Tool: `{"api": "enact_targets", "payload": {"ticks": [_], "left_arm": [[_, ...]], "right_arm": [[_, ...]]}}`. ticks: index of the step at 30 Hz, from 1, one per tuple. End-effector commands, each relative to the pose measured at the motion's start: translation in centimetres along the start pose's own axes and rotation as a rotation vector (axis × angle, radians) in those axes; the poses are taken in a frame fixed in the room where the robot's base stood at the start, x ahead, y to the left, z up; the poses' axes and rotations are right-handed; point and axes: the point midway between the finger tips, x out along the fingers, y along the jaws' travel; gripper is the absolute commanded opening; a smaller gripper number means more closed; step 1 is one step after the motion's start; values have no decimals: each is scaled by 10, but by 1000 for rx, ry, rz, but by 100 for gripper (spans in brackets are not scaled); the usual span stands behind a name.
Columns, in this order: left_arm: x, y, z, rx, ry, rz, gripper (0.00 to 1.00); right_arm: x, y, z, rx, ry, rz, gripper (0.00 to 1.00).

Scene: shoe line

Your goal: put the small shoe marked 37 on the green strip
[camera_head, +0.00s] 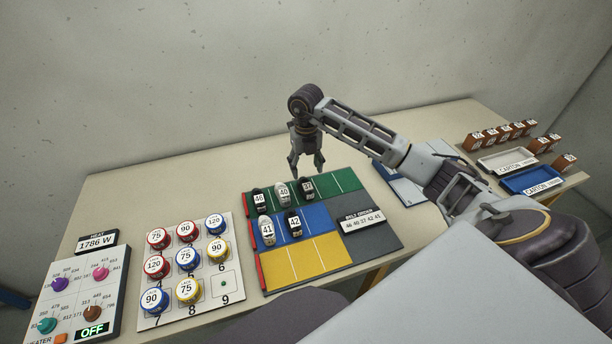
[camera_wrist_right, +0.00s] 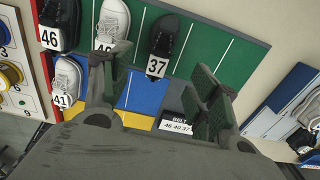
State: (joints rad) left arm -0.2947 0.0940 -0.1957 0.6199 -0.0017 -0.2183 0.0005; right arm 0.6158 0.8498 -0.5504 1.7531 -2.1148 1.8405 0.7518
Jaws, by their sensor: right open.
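The small black shoe marked 37 (camera_head: 308,187) stands on the green strip (camera_head: 345,181), at the right end of a row with a black shoe marked 46 (camera_head: 259,199) and a white shoe marked 40 (camera_head: 283,194). In the right wrist view the shoe 37 (camera_wrist_right: 164,40) shows between and beyond the fingers, apart from them. My right gripper (camera_head: 307,170) is open and empty above the green strip, close to shoe 37; its fingers also show in the right wrist view (camera_wrist_right: 160,90). My left gripper is not in view.
A white shoe 41 (camera_head: 267,231) and a dark shoe 42 (camera_head: 294,224) stand on the blue strip (camera_head: 321,216). The yellow strip (camera_head: 290,259) is empty. A grey panel (camera_head: 372,238) with a number card lies right. Cartons (camera_head: 531,180) stand far right; numbered pots (camera_head: 187,259) stand left.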

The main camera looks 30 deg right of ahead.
Motion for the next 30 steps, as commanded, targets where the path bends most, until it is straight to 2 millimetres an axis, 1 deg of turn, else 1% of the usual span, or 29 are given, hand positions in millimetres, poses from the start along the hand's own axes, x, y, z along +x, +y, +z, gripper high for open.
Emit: {"api": "enact_targets", "payload": {"ticks": [3, 9, 30], "left_arm": [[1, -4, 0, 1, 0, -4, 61], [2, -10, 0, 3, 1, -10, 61], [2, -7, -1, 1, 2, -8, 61]], "right_arm": [[-12, 0, 1, 1, -2, 0, 61], [-22, 0, 0, 0, 0, 0, 61], [-23, 0, 0, 0, 1, 0, 61]]}}
